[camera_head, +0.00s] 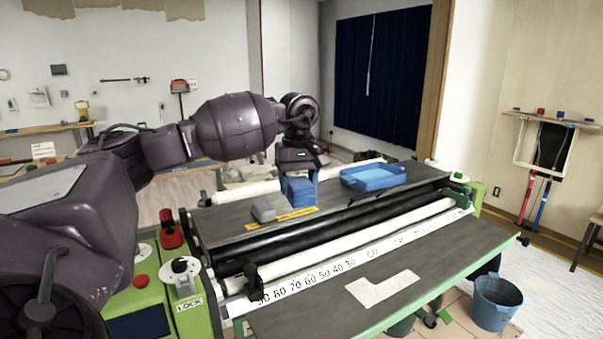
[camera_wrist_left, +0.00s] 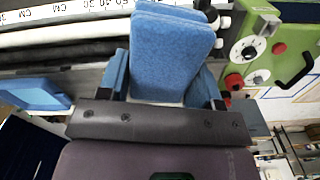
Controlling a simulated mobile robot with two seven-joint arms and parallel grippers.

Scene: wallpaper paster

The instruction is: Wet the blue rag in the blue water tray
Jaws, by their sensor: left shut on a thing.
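The blue rag (camera_head: 298,190) is a folded, thick blue cloth, hanging below my left gripper (camera_head: 302,172) at the far side of the pasting machine. My left gripper is shut on it. In the left wrist view the rag (camera_wrist_left: 172,55) stands out between the fingers. I cannot tell whether its lower edge touches the dark board. The blue water tray (camera_head: 373,179) is a shallow tray lying on the dark board to the right of the rag, apart from it. It also shows at the left of the left wrist view (camera_wrist_left: 32,92). My right gripper is out of view.
A grey block (camera_head: 268,208) and a yellow strip (camera_head: 282,218) lie on the board close to the rag's left. White and black rollers (camera_head: 345,243) run in front. A blue bucket (camera_head: 497,302) stands on the floor at right. The board between rag and tray looks clear.

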